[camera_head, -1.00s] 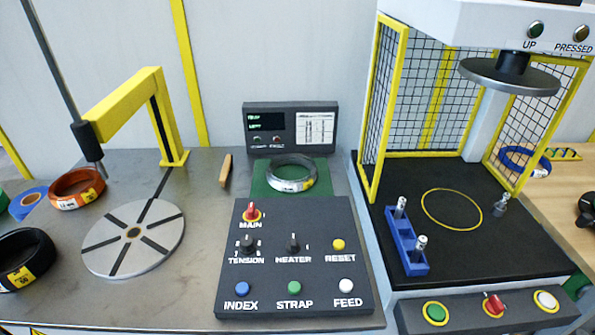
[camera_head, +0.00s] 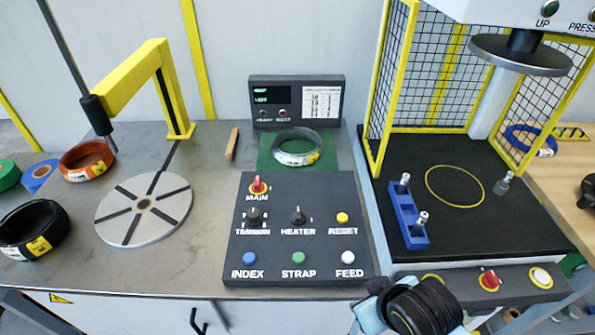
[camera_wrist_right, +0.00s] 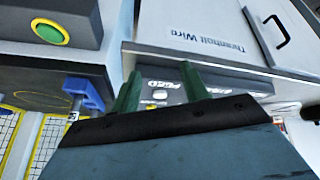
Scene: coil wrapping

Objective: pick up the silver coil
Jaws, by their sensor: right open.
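The silver coil (camera_head: 297,159) is a ring with a yellow and white label. It lies flat on a green mat (camera_head: 268,165) behind the button panel in the head view. My right arm (camera_head: 425,305) enters at the bottom right of the head view, in front of the press, well short of the coil. Its fingertips do not show there. In the right wrist view my right gripper (camera_wrist_right: 161,84) has two green fingers spread apart with nothing held between them. The coil does not show in the wrist view. My left gripper is not in view.
The button panel (camera_head: 297,275) lies in front of the coil, and a display box (camera_head: 297,100) stands behind it. The caged press (camera_head: 480,140) with a blue holder (camera_head: 407,222) is at right. A turntable (camera_head: 125,215), orange coil (camera_head: 88,160) and black coil (camera_head: 30,230) are at left.

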